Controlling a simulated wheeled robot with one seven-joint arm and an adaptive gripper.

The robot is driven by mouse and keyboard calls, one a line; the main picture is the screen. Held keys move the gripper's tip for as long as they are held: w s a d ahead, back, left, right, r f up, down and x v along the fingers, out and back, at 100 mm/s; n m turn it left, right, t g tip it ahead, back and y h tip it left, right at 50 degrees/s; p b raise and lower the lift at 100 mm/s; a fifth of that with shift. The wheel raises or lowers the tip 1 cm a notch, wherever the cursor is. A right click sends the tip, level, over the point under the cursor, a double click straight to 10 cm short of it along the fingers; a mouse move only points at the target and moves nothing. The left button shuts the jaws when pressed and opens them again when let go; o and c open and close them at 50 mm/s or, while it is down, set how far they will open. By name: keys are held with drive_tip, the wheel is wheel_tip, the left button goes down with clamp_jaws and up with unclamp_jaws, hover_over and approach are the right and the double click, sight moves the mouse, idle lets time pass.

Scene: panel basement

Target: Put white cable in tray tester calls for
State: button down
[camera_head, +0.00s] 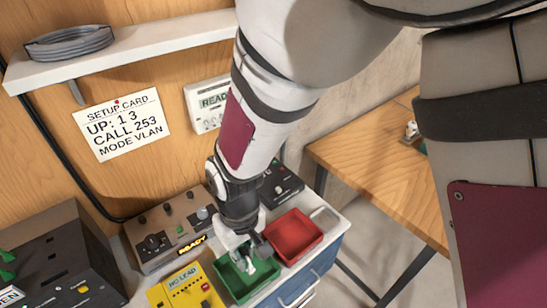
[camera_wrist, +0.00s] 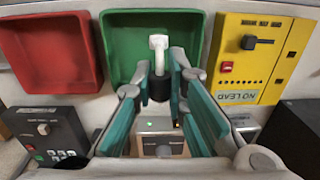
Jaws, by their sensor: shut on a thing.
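The white cable (camera_wrist: 158,43) shows as a short white piece with a black end between my fingertips; in the head view a white part of it (camera_head: 251,265) shows over the green tray. My gripper (camera_head: 250,250) is shut on it, and the wrist view shows the fingers (camera_wrist: 160,86) around the black end. The green tray (camera_wrist: 119,64) lies under and around the cable; whether the cable touches its floor, I cannot tell. The red tray (camera_head: 294,235) sits to its right in the head view and looks empty. The yellow tester (camera_head: 184,290) reads "NO LEAD".
A beige panel (camera_head: 165,237) with knobs reads "READY". A dark box (camera_head: 60,270) at left shows a label ending in "EN". A setup card (camera_head: 121,124) reads "UP: 1 3, CALL 253, MODE VLAN". A shelf (camera_head: 130,50) holds a grey coil. A wooden table (camera_head: 375,180) stands right.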

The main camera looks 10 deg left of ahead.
sight(244, 256)
drive_tip(key=shift+w+a, duration=0.2)
drive_tip(key=shift+w, duration=0.25)
drive_tip(key=shift+f, duration=0.3)
drive_tip(key=f+b, duration=0.2)
drive_tip(key=f, duration=0.1)
drive_tip(key=shift+w, duration=0.2)
drive_tip(key=shift+s, duration=0.15)
drive_tip(key=shift+f, duration=0.5)
